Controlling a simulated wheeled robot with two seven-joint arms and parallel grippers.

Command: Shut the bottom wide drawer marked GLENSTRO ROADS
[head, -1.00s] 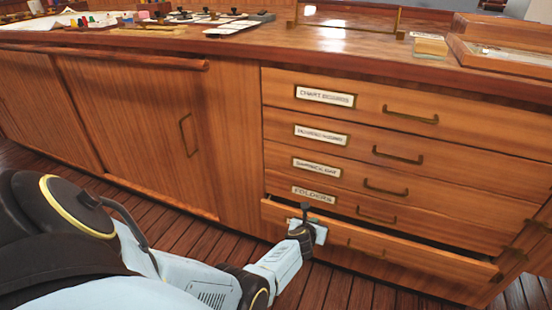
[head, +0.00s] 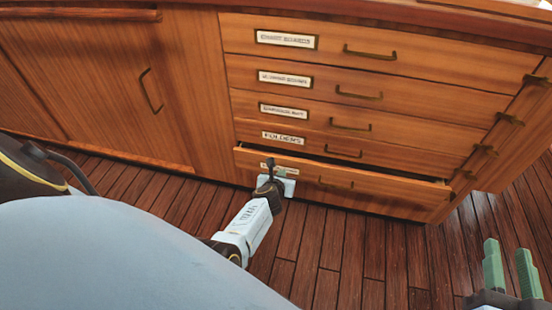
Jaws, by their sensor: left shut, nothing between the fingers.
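The bottom wide drawer (head: 390,199) of the wooden cabinet stands a little open. A dark gap shows along its top edge, and its front sits forward of the drawers above. A handle is on its front. Its label (head: 284,170) is mostly hidden behind my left gripper, so I cannot read it. My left gripper (head: 273,178) is shut and empty, at the left part of the drawer front. I cannot tell whether it touches the front. My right gripper (head: 510,270) has green fingers spread apart, empty, over the floor at the lower right.
Several labelled drawers (head: 375,95) above look shut. More handles (head: 510,119) line the cabinet's right side. Plank floor (head: 345,250) is clear in front. The countertop (head: 400,15) runs along the top.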

